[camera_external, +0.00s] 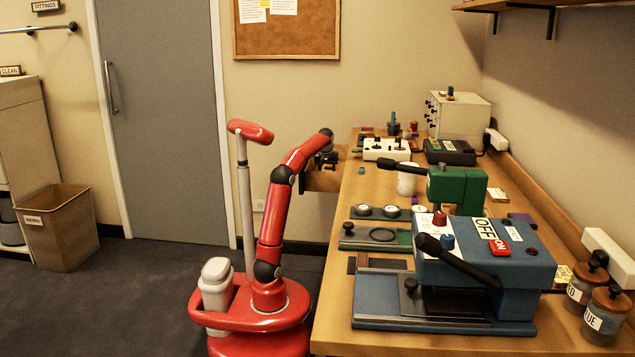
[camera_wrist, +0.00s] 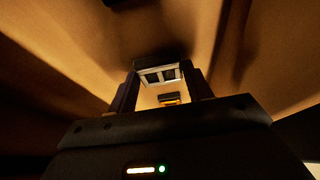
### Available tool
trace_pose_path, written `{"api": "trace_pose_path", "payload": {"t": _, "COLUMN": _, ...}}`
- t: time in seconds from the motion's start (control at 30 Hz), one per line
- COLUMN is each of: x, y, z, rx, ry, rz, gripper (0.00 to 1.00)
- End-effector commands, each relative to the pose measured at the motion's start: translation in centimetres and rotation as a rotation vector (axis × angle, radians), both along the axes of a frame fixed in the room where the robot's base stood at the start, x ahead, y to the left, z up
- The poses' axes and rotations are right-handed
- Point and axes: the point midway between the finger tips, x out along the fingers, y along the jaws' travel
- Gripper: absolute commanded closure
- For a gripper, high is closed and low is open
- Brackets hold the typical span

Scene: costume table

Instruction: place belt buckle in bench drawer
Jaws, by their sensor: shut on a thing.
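My gripper (camera_wrist: 160,84) is shut on the belt buckle (camera_wrist: 158,74), a small pale metal frame with two dark openings, held between the fingertips in the wrist view. In the external view my gripper (camera_external: 324,162) is at the left side of the bench, over or inside the open bench drawer (camera_external: 322,182), a wooden box that sticks out there. Brown wooden surfaces surround the fingers in the wrist view. The buckle cannot be made out in the external view, and I cannot tell whether it touches the drawer floor.
The bench top (camera_external: 335,318) stands right of my arm. It carries a blue press (camera_external: 480,268), a green press (camera_external: 457,186), a white cup (camera_external: 406,180) and a beige cabinet (camera_external: 462,117). A waste bin (camera_external: 62,232) stands at far left. The floor between is clear.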

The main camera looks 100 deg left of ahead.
Motion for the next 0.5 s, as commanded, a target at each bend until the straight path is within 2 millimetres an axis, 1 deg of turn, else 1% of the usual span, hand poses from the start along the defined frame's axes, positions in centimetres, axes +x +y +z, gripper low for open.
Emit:
{"api": "trace_pose_path", "payload": {"t": 0.23, "x": 0.01, "y": 0.01, "z": -0.02, "rx": 0.001, "ry": -0.001, "rz": 0.000, "gripper": 0.73}}
{"api": "trace_pose_path", "payload": {"t": 0.37, "x": 0.03, "y": 0.00, "z": -0.42, "rx": 0.001, "ry": -0.001, "rz": 0.000, "gripper": 0.73}}
{"api": "trace_pose_path", "payload": {"t": 0.4, "x": 0.03, "y": 0.01, "z": -0.30, "rx": 0.001, "ry": -0.001, "rz": 0.000, "gripper": 0.45}}
{"api": "trace_pose_path", "payload": {"t": 0.5, "x": 0.02, "y": 0.01, "z": -0.29, "rx": 0.001, "ry": -0.001, "rz": 0.000, "gripper": 0.32}}
